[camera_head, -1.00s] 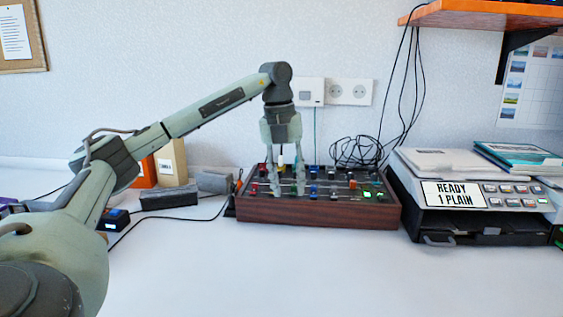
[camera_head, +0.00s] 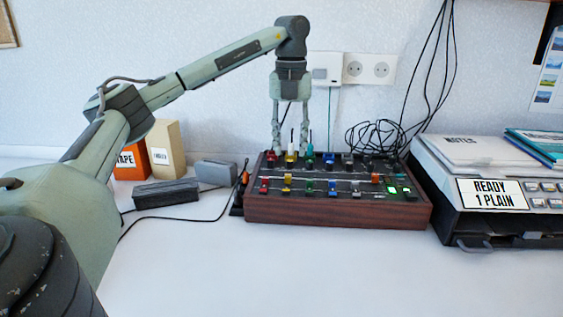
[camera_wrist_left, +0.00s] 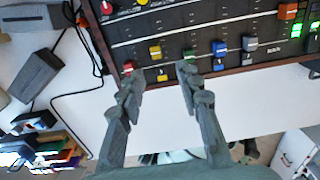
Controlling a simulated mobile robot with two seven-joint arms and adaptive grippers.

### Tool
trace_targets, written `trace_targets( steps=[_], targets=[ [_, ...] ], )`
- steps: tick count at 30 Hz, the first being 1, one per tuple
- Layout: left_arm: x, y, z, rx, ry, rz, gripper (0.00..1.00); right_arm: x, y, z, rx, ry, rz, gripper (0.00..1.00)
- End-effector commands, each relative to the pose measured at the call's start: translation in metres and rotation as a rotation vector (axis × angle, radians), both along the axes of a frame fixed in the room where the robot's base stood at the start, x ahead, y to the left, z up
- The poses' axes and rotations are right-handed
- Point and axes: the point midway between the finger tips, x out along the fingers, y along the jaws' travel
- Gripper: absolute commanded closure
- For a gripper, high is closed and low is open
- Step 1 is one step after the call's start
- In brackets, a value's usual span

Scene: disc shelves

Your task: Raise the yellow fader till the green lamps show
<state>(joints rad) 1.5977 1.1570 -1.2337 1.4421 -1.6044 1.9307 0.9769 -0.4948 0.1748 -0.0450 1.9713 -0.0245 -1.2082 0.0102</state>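The yellow fader (camera_head: 287,178) is on the front row of a wood-sided mixing panel (camera_head: 340,211). In the left wrist view its yellow cap (camera_wrist_left: 155,50) sits low in its slot, with a yellow square below it, seen between the fingers. My left gripper (camera_head: 291,147) is open and empty, its fingers pointing down above the back part of the panel. It also shows open in the left wrist view (camera_wrist_left: 159,80), apart from the fader. Green lamps (camera_head: 400,190) glow at the panel's right end; they show in the left wrist view too (camera_wrist_left: 297,30). My right gripper is out of view.
Other faders stand close by, such as a red one (camera_wrist_left: 127,68) and a green one (camera_wrist_left: 190,55). Upright knobs line the panel's back. The table front is clear.

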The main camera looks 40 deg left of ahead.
Motion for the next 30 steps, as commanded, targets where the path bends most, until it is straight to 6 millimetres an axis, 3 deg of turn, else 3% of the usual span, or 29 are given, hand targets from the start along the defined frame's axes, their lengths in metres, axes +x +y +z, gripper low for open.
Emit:
trace_targets(
  steps=[8,21,30],
  targets=[
    [-0.001,0.002,-0.009,0.004,0.001,0.006,0.66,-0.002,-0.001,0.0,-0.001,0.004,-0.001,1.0],
    [-0.001,0.002,-0.07,0.004,0.0,0.005,0.66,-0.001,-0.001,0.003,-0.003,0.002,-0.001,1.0],
    [-0.001,0.002,-0.077,0.003,-0.001,0.005,0.66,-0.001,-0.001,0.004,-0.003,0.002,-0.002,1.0]
  ],
)
